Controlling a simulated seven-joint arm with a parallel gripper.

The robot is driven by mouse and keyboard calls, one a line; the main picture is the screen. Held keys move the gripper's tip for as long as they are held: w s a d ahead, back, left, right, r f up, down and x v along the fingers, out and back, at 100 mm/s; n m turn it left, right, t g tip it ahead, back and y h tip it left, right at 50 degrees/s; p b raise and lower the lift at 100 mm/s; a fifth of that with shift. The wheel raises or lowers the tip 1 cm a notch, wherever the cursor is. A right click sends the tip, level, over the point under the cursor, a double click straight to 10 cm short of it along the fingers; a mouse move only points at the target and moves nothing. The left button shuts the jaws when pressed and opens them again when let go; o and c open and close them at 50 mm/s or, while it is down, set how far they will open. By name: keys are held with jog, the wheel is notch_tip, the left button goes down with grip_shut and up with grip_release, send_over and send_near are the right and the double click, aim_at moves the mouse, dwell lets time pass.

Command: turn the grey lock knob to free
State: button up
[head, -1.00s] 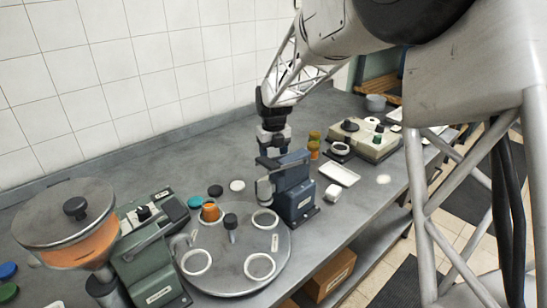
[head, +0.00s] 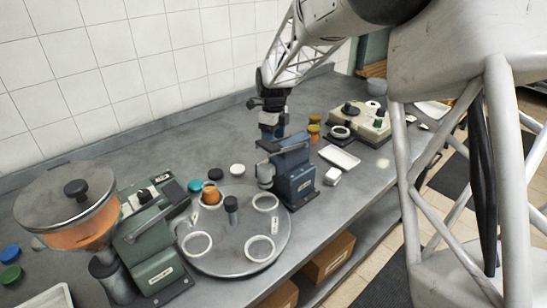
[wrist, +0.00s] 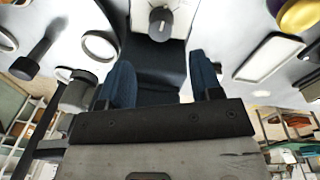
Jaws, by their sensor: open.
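The grey lock knob (wrist: 160,22) shows in the wrist view as a small round cap on a pale surface, just past the dark blue body of the blue machine (head: 296,184). I cannot make out the knob in the head view. My gripper (head: 271,138) hangs pointing down at the top of the blue machine, on its wall side. In the wrist view the two blue fingers (wrist: 161,60) are spread wide with nothing between them touching. The knob lies ahead of the fingertips, roughly centred between them.
A turntable (head: 225,226) with white rings and a dark post (head: 231,204) stands left of the blue machine. A green machine (head: 150,250) with a hopper stands far left.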

jog(key=n, duration=0.4)
jog(key=n+g, duration=0.1)
jog(key=n, duration=0.1)
jog(key=shift+w+f+n, duration=0.2)
jog(key=shift+w+n, duration=0.15)
jog(key=shift+n, duration=0.05)
jog(key=n+g, duration=0.1)
jog(key=n, duration=0.4)
jog(key=w+n, duration=0.1)
jog(key=n, duration=0.5)
jog(key=n+g, duration=0.1)
jog(key=n, duration=0.5)
jog(key=shift+w+a+f+g, duration=0.1)
jog(key=shift+w+f+g, duration=0.2)
jog(key=shift+w, duration=0.1)
jog(key=shift+x, duration=3.85)
jog(key=c, duration=0.9)
